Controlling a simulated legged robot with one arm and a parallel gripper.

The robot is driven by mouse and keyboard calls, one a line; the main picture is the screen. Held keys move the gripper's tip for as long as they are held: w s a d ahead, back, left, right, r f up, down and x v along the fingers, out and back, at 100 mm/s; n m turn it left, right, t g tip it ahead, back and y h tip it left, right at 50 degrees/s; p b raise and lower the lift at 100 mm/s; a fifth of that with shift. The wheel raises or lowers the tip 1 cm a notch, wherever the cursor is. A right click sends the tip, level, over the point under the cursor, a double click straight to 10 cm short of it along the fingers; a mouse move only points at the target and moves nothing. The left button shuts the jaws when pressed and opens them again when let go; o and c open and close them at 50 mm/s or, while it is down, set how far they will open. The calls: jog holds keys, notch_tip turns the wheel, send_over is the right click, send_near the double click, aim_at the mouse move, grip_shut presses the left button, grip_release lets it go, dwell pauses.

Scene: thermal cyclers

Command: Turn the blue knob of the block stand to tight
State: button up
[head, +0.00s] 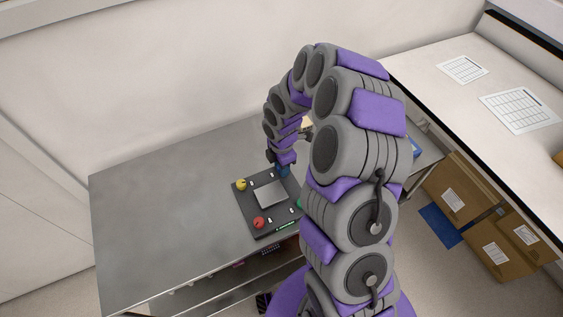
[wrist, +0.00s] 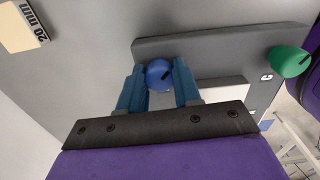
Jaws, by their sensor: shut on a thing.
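The block stand (head: 246,205) is a dark plate on the grey metal table, with a pale square in its middle. It also shows in the wrist view (wrist: 220,42). The blue knob (wrist: 158,73) is at its far right corner in the head view, mostly hidden there by my arm. My gripper (wrist: 158,75) has its two blue fingers on either side of the blue knob and is shut on it. A dark mark shows on the knob's face. In the head view my gripper (head: 283,171) is low over that corner.
The stand also carries a yellow knob (head: 241,184), a red knob (head: 258,222) and a green knob (wrist: 290,62). A block marked "20 mm" (wrist: 18,30) lies near the stand. The table's left part (head: 150,220) is clear. Cardboard boxes (head: 460,190) stand at right.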

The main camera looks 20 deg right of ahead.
jog(key=m+p, duration=0.2)
jog(key=m, duration=0.3)
jog(key=shift+w+r+m, duration=0.1)
jog(key=shift+r+m, duration=0.05)
jog(key=shift+m, duration=0.15)
jog(key=m+p, duration=0.1)
jog(key=m, duration=0.3)
jog(key=shift+m, duration=0.3)
jog(key=m+p, duration=0.1)
jog(key=m, duration=0.3)
jog(key=shift+w, duration=0.1)
jog(key=m+p, duration=0.1)
jog(key=m, duration=0.3)
jog(key=shift+m, duration=0.6)
jog(key=o, duration=1.1)
jog(key=shift+c, duration=0.2)
